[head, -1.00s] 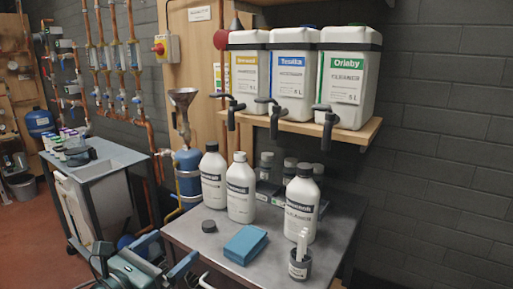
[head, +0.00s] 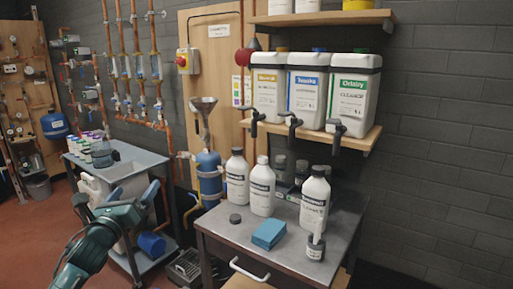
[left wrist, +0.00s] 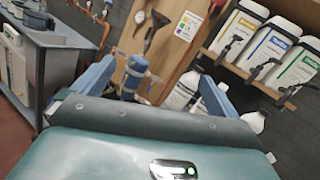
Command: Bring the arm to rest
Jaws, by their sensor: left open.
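My left gripper (head: 115,196) is raised in front of the sink cart at the left of the head view. Its two blue fingers stand apart with nothing between them. In the left wrist view the fingers (left wrist: 155,85) also show spread and empty, with the blue tank behind them. My right gripper is in neither view.
Labelled canisters (head: 306,90) stand on a shelf above. The sink cart (head: 150,161) and blue tank (head: 209,178) are behind.

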